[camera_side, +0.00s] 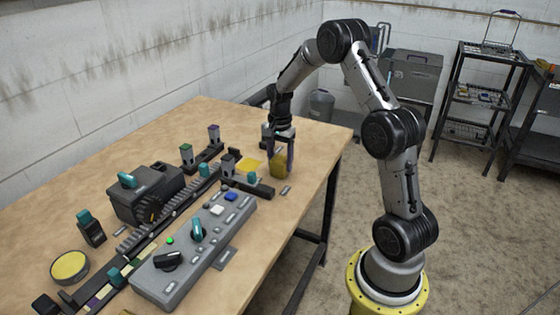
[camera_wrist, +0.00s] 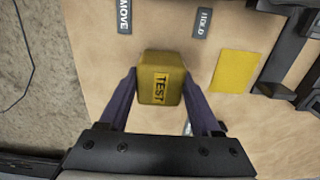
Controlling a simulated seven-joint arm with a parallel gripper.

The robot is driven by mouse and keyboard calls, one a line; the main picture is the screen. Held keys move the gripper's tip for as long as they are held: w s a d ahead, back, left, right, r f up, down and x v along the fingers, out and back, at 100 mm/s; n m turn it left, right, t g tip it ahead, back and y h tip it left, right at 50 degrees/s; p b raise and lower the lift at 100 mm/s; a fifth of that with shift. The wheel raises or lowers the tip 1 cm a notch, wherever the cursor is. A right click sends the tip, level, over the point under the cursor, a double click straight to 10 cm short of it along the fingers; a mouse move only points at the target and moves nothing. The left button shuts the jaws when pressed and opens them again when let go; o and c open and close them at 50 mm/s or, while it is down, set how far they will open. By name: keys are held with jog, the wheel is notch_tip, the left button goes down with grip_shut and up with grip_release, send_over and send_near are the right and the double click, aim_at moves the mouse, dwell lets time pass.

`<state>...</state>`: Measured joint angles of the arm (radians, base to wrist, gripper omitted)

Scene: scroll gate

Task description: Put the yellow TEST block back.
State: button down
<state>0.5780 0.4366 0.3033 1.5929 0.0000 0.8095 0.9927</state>
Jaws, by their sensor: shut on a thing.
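The yellow TEST block (camera_wrist: 160,80) is between the two fingers of my gripper (camera_wrist: 162,105) in the wrist view, its label facing the camera. In the side view my gripper (camera_side: 281,165) points down near the table's right edge, shut on the yellow block (camera_side: 279,168). I cannot tell whether the block touches the table. A flat yellow square (camera_wrist: 235,71) lies on the table to the right of the block in the wrist view. In the side view this yellow square (camera_side: 250,164) is just left of the gripper.
A grey control panel (camera_side: 195,250) with knobs and buttons stands at the table front. A dark box (camera_side: 145,195) and a toothed rail are behind it. Small posts with coloured tops (camera_side: 187,153) stand near the square. HOLD (camera_wrist: 202,23) and MOVE (camera_wrist: 124,15) labels lie nearby.

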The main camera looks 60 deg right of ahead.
aim_at(280, 159)
jog(key=shift+f, duration=0.1)
jog(key=shift+c, duration=0.4)
grip_release()
notch_tip(280, 159, up, 12)
jog(key=s+a+r+n+t, duration=0.2)
jog(key=s+a+r+n, duration=0.25)
jog(key=a+r, duration=0.4)
jog(key=s+a+f+n+t, duration=0.1)
jog(key=s+a+n+t, duration=0.2)
jog(key=s+a+n, duration=1)
jog(key=s+a, duration=0.3)
jog(key=s, duration=0.1)
jog(key=shift+a+f+t, duration=0.15)
jog(key=shift+f+t, duration=0.15)
